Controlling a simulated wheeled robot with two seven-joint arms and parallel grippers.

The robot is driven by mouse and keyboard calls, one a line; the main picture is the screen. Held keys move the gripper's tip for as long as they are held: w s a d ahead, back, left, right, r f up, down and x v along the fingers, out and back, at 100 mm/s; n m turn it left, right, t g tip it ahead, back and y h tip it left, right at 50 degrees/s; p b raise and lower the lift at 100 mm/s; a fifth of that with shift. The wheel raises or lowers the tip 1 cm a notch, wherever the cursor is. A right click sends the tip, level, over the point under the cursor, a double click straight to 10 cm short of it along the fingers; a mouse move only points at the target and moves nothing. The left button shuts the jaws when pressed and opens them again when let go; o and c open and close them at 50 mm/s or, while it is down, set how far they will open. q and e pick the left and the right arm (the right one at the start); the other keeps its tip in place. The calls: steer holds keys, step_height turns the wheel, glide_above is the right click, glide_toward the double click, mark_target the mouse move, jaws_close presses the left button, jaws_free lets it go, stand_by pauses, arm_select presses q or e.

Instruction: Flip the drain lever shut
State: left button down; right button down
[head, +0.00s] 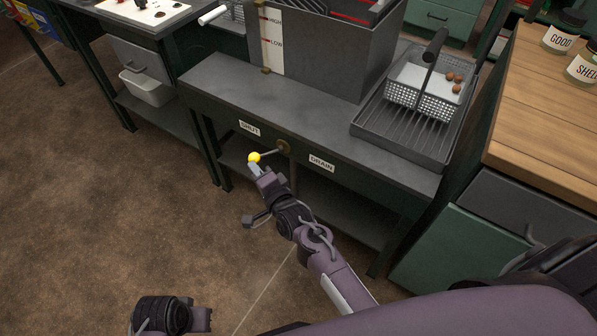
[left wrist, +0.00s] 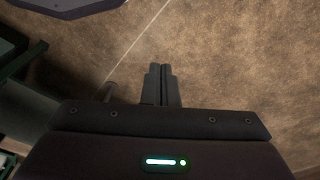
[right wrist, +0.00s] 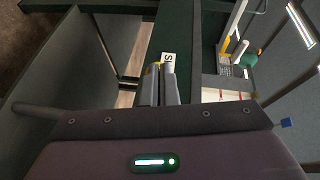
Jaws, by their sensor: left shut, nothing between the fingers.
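The drain lever has a yellow ball knob (head: 254,157) on a thin rod, with a round brass pivot (head: 283,147) on the dark bench front. The rod points left from the pivot, to the side of the SHUT label (head: 249,128) and away from the DRAIN label (head: 321,162). My right gripper (head: 257,170) is at the knob, its fingertips touching or nearly touching it. In the right wrist view its fingers (right wrist: 160,82) look closed together, with a sliver of yellow at their tips. My left gripper (head: 203,318) is shut and empty, low over the floor.
A grey tank (head: 350,60) with HIGH and LOW marks stands on the bench (head: 260,95). A ribbed drain tray (head: 400,125) with a wire basket (head: 425,92) sits right of it. A wooden-topped cabinet (head: 545,110) stands at the right. The floor at left is clear.

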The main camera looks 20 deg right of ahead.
steer(key=shift+r, duration=0.2)
